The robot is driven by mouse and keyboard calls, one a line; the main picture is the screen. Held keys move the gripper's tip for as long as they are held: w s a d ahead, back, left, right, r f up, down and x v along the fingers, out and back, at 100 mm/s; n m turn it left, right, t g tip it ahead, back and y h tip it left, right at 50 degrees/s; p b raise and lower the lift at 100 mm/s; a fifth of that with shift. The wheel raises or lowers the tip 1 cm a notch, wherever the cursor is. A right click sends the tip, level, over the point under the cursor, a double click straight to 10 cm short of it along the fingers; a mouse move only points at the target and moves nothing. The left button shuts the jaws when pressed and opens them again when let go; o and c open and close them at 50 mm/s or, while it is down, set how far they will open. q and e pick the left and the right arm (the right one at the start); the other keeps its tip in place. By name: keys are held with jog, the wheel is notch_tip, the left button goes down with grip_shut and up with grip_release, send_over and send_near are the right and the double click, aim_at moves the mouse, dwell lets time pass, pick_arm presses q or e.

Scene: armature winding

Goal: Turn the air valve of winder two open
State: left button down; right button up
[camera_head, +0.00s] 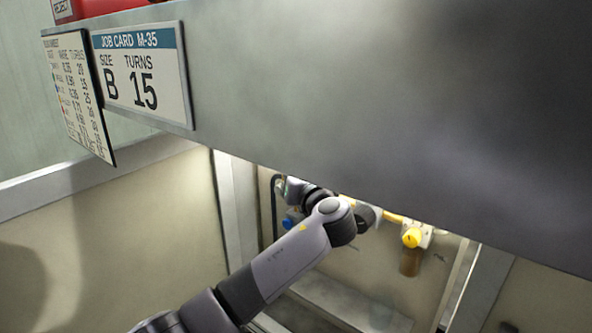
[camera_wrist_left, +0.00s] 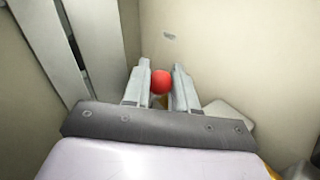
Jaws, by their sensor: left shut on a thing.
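In the left wrist view, a small red round knob (camera_wrist_left: 160,82) sits between the two grey fingers of my left gripper (camera_wrist_left: 163,72). The gripper is shut on it. What the knob is fixed to is mostly hidden behind the fingers and the gripper body. In the head view my left arm reaches under a grey bench, and its wrist covers the red knob and the fingers. No label shows which winder the valve belongs to. My right gripper is in neither view.
Under the bench, a yellow knob (camera_head: 411,237) with an amber bowl (camera_head: 411,263) hangs right of my wrist. A blue part (camera_head: 292,220) shows left of it. The grey bench front (camera_head: 380,130) overhangs my arm. A job card (camera_head: 142,80) hangs at upper left.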

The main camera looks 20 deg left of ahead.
pick_arm(q)
jog(key=shift+s+d+y+p, duration=0.1)
jog(key=shift+y+p, duration=0.2)
jog(key=shift+p, duration=0.05)
jog(key=shift+d+f+m+t+p, duration=0.2)
jog(key=shift+m+t+p, duration=0.2)
jog(key=shift+t, duration=0.2)
jog(key=shift+s+d+f+m+t+y, duration=0.15)
jog(key=shift+d+f+m+t+y, duration=0.15)
jog(key=shift+f+m+t, duration=0.2)
jog(key=shift+s+d+f+m+t+y, duration=0.2)
jog(key=shift+d+f+m+t, duration=0.15)
jog(key=shift+m+t, duration=0.2)
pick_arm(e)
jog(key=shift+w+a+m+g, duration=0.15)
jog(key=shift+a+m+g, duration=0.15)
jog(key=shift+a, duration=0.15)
pick_arm(q)
jog(key=c, duration=0.9)
grip_release()
jog(key=shift+a, duration=0.1)
jog(key=shift+r, duration=0.15)
